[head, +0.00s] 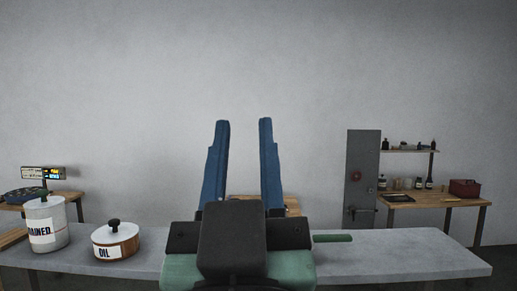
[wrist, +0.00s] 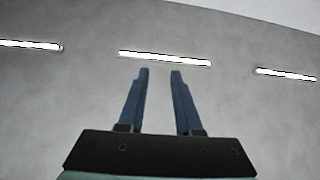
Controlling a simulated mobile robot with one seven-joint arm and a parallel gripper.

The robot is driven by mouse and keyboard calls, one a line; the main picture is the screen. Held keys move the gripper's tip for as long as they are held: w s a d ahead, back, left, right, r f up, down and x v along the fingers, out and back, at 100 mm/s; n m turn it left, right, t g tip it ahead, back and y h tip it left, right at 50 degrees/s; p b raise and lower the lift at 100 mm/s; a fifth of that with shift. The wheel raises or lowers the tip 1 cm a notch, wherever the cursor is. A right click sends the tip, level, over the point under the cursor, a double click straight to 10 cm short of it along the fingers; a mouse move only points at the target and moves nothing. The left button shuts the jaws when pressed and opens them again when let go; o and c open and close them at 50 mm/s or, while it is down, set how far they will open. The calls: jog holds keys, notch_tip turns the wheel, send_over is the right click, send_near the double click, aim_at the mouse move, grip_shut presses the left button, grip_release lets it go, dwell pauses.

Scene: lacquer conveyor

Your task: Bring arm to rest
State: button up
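My gripper (head: 243,125) stands in the middle of the head view with its two blue fingers pointing up. The fingers are spread apart and nothing is between them.
A white canister (head: 46,228) and a white-and-brown pot labelled OIL (head: 117,243) stand on the table at the left. A green rod (head: 333,238) shows right of my gripper. A grey panel (head: 361,165) and a wooden bench (head: 420,201) stand at the back right.

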jog(key=s+r+t, duration=0.1)
jog(key=s+r, duration=0.1)
jog(key=s+d+r+m+t, duration=0.1)
jog(key=s+r, duration=0.1)
jog(key=shift+d+h, duration=0.1)
jog(key=shift+h, duration=0.3)
